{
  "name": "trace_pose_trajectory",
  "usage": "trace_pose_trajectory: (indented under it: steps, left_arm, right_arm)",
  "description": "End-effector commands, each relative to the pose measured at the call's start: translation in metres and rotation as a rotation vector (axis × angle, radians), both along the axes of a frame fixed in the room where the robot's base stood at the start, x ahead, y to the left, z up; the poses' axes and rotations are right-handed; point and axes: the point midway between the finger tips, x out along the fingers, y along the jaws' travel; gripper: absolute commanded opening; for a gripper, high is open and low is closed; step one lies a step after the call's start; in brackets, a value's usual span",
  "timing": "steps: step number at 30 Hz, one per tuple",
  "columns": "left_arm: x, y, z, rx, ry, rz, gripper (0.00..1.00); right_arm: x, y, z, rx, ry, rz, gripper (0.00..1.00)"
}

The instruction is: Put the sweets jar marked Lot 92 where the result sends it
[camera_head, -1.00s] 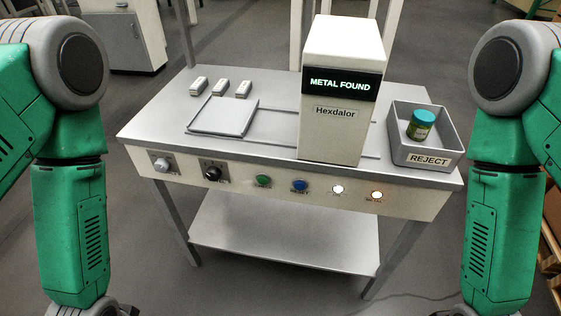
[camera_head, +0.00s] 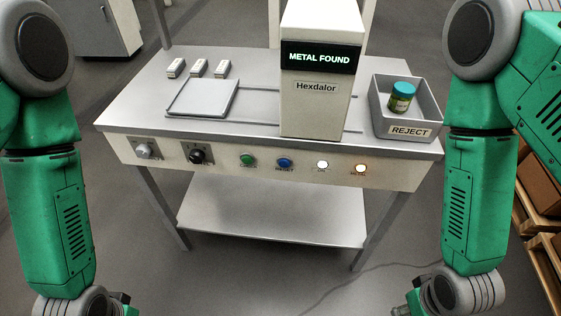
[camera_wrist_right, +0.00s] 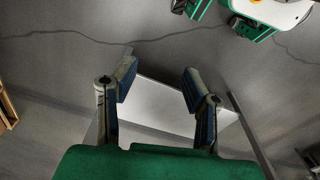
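The sweets jar (camera_head: 402,97), with a teal lid and a green and yellow label, stands in the grey tray marked REJECT (camera_head: 410,132) at the table's right end. Its lot number is too small to read. The Hexdalor detector (camera_head: 316,113) shows METAL FOUND on its display (camera_head: 318,57). My right gripper (camera_wrist_right: 160,82) is open in the right wrist view, with nothing between its fingers, pointing down past the table's lower shelf (camera_wrist_right: 165,105).
The front panel (camera_head: 268,162) has knobs, green and blue buttons and two lit lamps. Wooden pallets with boxes (camera_head: 541,200) stand at the right.

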Motion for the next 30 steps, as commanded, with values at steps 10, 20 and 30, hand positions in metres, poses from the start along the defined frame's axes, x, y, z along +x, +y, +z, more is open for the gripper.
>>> trace_pose_trajectory:
  steps: [10, 20, 30]
  left_arm:
    - [-0.0001, -0.0001, 0.0000, 0.000, 0.000, 0.000, 0.69]
    - [-0.0002, -0.0001, 0.0000, 0.000, 0.000, 0.000, 0.69]
    - [-0.0002, -0.0001, 0.0000, 0.000, 0.000, 0.000, 0.69]
  right_arm:
    - [0.0001, -0.0001, 0.0000, 0.000, 0.000, 0.000, 0.40]
    - [0.0001, -0.0001, 0.0000, 0.000, 0.000, 0.000, 0.00]
    - [0.0001, -0.0001, 0.0001, 0.000, 0.000, 0.000, 0.00]
